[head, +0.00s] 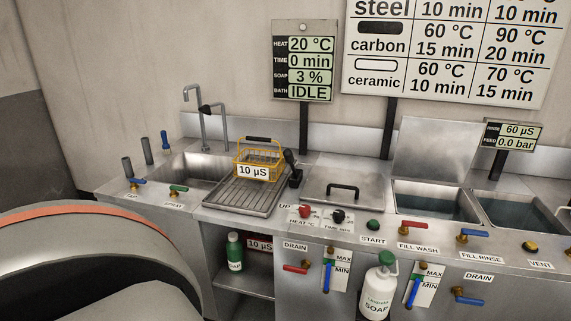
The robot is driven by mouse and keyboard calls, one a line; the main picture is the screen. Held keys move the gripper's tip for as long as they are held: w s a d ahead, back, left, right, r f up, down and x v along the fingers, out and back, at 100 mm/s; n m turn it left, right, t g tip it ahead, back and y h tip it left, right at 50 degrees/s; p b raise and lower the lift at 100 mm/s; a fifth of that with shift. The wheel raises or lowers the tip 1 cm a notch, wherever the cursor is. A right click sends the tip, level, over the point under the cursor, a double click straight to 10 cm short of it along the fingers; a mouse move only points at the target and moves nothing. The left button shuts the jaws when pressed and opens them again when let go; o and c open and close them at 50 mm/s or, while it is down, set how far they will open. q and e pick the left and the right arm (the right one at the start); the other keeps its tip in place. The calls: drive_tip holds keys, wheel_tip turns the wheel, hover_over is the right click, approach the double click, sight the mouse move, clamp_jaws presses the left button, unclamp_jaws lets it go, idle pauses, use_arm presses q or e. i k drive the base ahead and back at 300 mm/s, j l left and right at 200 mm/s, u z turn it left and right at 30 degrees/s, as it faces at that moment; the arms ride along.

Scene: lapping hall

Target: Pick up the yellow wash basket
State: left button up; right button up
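The yellow wash basket (279,160) is a wire basket with a dark handle across its top. It stands upright on the ribbed metal drainboard (238,195), right of the sink. A white label reading 10 µS shows at its front. What is inside the basket is too small to tell. Neither of my grippers is in the head view, so nothing of mine is seen touching the basket.
A sink (186,170) with a tall tap (201,115) lies left of the drainboard. A black handle-like piece (292,168) stands close to the basket's right. A lidded bath (345,184) and open water baths (435,208) follow rightward. A soap jug (377,289) hangs at the front.

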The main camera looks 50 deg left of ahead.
sight(244, 170)
drive_tip(key=k+j+z, duration=0.2)
drive_tip(key=j+z, duration=0.2)
drive_tip(key=j, duration=0.2)
drive_tip(key=k+j+z, duration=0.35)
drive_tip(key=j, duration=0.3)
drive_tip(key=k+j+z, duration=0.2)
drive_tip(key=k+j, duration=0.75)
drive_tip(key=j, duration=0.15)
